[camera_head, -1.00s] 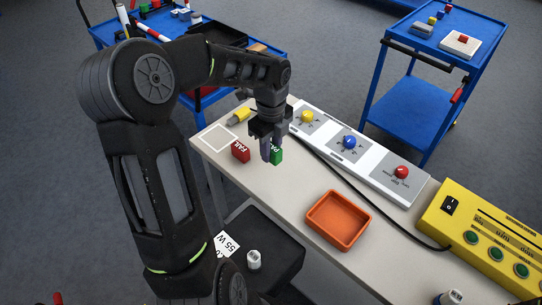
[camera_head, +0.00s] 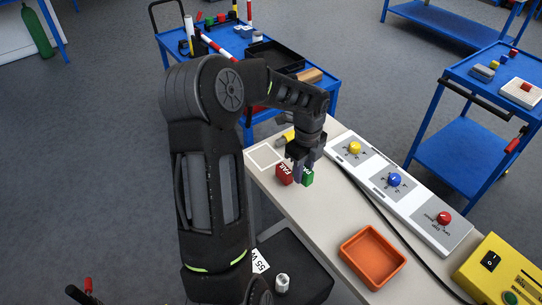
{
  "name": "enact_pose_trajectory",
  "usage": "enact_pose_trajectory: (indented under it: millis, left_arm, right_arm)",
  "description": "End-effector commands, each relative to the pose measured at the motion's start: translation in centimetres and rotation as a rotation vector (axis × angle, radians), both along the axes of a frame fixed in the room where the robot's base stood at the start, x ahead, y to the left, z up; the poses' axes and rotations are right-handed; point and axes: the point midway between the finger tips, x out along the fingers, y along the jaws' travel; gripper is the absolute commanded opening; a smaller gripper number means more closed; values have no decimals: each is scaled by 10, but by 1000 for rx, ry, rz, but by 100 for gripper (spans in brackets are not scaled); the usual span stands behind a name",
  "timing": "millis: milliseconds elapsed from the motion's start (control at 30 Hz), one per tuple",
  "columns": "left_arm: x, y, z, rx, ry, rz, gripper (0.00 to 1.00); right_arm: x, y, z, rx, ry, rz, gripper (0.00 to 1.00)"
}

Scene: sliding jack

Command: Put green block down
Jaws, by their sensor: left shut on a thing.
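The green block (camera_head: 308,178) is at the far end of the table, between the fingertips of my left gripper (camera_head: 298,171). The gripper points down and is shut on the block. The red block (camera_head: 284,174), with white lettering, stands just left of the green one. The gap between the two blocks is small, and I cannot tell whether they touch. The green block's base looks at or very near the tabletop. The fingers hide part of it. My right gripper is not in view.
A white-outlined square (camera_head: 265,156) lies left of the red block. A yellow object (camera_head: 287,137) is behind the gripper. A panel with yellow, blue and red knobs (camera_head: 395,180) runs along the far side. An orange tray (camera_head: 372,258) and a yellow control box (camera_head: 500,268) are nearer. Table between blocks and tray is clear.

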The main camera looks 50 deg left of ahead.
Motion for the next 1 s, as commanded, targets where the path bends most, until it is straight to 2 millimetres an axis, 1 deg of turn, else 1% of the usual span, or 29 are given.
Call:
enact_pose_trajectory:
  millis: [33, 167, 200, 300, 400, 500, 600, 700, 833, 1000]
  left_arm:
    - [4, 18, 0, -1, 1, 28, 0]
    - [13, 71, -4, 1, 1, 73, 0]
    - [15, 87, -5, 1, 0, 80, 0]
    - [17, 125, -5, 1, 0, 80, 0]
    - [17, 157, -2, 1, 0, 63, 0]
    - [19, 181, 4, 1, 0, 31, 0]
    - [21, 195, 14, 2, -1, -8, 0]
    - [23, 203, 25, 1, -2, -51, 0]
    - [21, 201, 27, -1, 0, -114, 0]
    - [21, 201, 27, 0, 0, -126, 0]
  right_arm:
    - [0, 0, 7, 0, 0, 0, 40]
    - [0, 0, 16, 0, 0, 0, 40]
    - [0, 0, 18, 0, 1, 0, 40]
    - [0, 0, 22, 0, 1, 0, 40]
    - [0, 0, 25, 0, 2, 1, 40]
    - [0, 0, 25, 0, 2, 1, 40]
    - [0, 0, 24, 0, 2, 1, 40]
    - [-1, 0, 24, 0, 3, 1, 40]
    - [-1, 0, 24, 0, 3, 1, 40]
    - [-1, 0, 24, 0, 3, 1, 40]
